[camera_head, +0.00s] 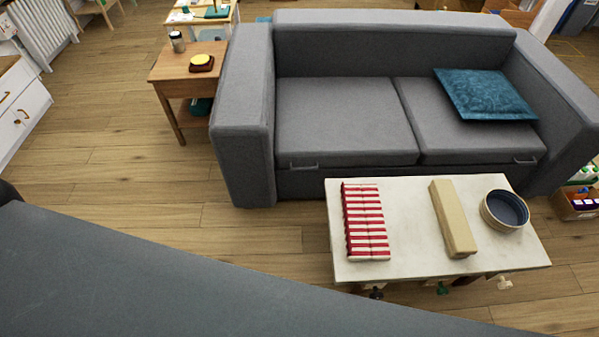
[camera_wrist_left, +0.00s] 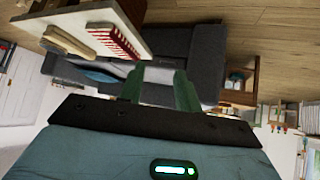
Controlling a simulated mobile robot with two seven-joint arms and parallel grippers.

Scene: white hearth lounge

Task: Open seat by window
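A grey sofa (camera_head: 400,47) stands beyond the low table, with two seat cushions side by side. The left seat (camera_head: 340,120) is bare, flat and down, with a small handle (camera_head: 306,165) at its front edge. The right seat (camera_head: 445,115) is also down, with a handle (camera_head: 525,160) in front and a teal pillow (camera_head: 485,95) on it. The sofa also shows upside down in the left wrist view (camera_wrist_left: 206,65). My left gripper (camera_wrist_left: 160,72) is open and empty, its fingers pointing toward the sofa. My right gripper is in neither view. No window is visible.
A white-topped low table (camera_head: 410,225) stands close before the sofa's right part, bearing a red-striped thing (camera_head: 366,222), a beige block (camera_head: 453,215) and a round bowl (camera_head: 505,212). A wooden side table (camera_head: 180,70) stands left. A grey surface (camera_head: 130,280) fills the lower left. Floor (camera_head: 240,235) is clear between.

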